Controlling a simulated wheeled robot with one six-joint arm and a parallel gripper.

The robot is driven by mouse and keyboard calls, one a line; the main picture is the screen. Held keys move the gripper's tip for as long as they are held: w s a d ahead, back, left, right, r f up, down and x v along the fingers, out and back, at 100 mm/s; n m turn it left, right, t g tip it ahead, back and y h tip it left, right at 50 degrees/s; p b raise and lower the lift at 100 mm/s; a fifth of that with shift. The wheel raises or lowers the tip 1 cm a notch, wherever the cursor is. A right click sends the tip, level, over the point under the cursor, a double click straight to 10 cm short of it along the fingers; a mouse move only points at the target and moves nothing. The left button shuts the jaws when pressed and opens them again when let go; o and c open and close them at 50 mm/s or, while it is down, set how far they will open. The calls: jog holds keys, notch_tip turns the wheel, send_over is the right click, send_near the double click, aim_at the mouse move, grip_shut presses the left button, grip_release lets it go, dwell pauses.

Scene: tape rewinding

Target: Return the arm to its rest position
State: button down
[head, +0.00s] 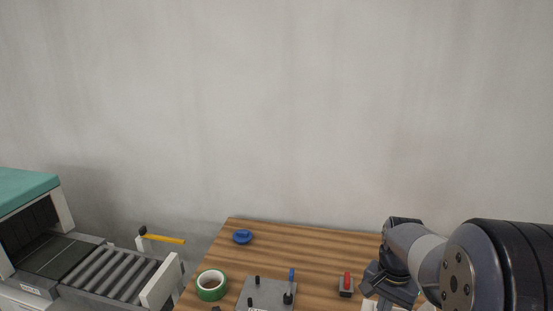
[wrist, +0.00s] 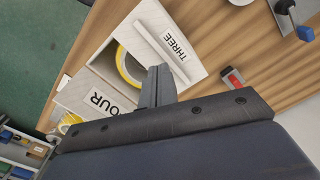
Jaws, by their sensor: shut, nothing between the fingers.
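My gripper (wrist: 157,86) is shut and empty in the wrist view. Its fingers hang over or just in front of a white box labelled THREE (wrist: 150,27), whose lid is partly off and shows a yellow tape roll (wrist: 128,66) inside. I cannot tell whether the fingers touch the box. In the head view my arm reaches in from the right, and my gripper (head: 388,290) is low over the right side of the wooden table (head: 325,245), its fingertips hard to make out.
A green tape roll (head: 211,285), a blue round object (head: 242,237), a grey metal plate with pegs (head: 265,294) and a red-topped block (head: 346,284) are on the table. A box marked OUR (wrist: 95,100) is beside THREE. A roller conveyor (head: 110,272) stands at left.

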jog(key=w+a, duration=0.3)
jog(key=a, duration=0.6)
notch_tip(320, 180, up, 3)
jog(key=shift+s+d+r+p, duration=0.1)
jog(key=shift+r+p, duration=0.1)
jog(key=shift+p, duration=1)
